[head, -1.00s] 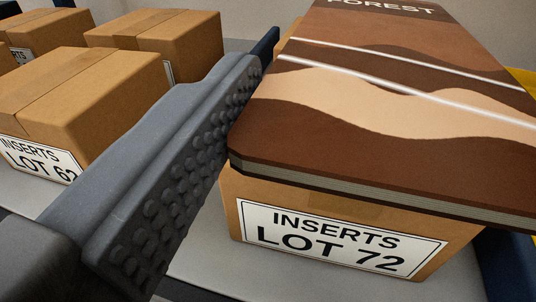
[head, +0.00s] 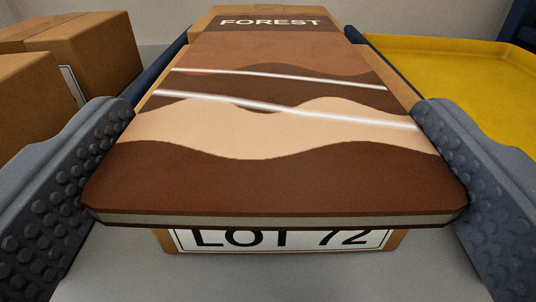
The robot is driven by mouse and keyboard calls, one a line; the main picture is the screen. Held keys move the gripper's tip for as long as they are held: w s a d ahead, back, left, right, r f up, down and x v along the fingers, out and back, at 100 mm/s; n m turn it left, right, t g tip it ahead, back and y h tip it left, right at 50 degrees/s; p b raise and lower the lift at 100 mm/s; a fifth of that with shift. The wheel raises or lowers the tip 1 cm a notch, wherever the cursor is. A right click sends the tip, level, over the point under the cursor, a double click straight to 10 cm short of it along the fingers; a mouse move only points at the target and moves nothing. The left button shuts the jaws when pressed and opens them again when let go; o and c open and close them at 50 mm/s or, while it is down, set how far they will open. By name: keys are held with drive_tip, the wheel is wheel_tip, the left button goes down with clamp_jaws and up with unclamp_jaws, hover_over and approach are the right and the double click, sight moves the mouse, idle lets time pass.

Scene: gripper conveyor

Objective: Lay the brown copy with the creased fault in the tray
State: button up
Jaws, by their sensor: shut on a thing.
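The brown copy (head: 270,180), titled FOREST, has wavy brown and cream bands and two pale crease lines across its cover. It lies flat, cover up, its page edge facing me. My gripper (head: 275,130) is shut on it, with one studded grey finger at each long side. The copy is above the cardboard box labelled LOT 72 (head: 285,241); whether it still touches the box I cannot tell. The yellow tray (head: 455,75) is at the right, behind my right finger, and the part in view is empty.
Other cardboard boxes (head: 100,55) stand at the left on a grey surface. Dark blue rails (head: 168,66) run along both sides behind the fingers. A dark blue piece (head: 519,28) stands at the far right corner. Bare grey surface (head: 270,280) shows in front.

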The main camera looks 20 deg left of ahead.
drive_tip(key=shift+f, duration=0.2)
drive_tip(key=o, duration=0.8)
drive_tip(key=shift+o, duration=0.2)
drive_tip(key=shift+r, duration=0.15)
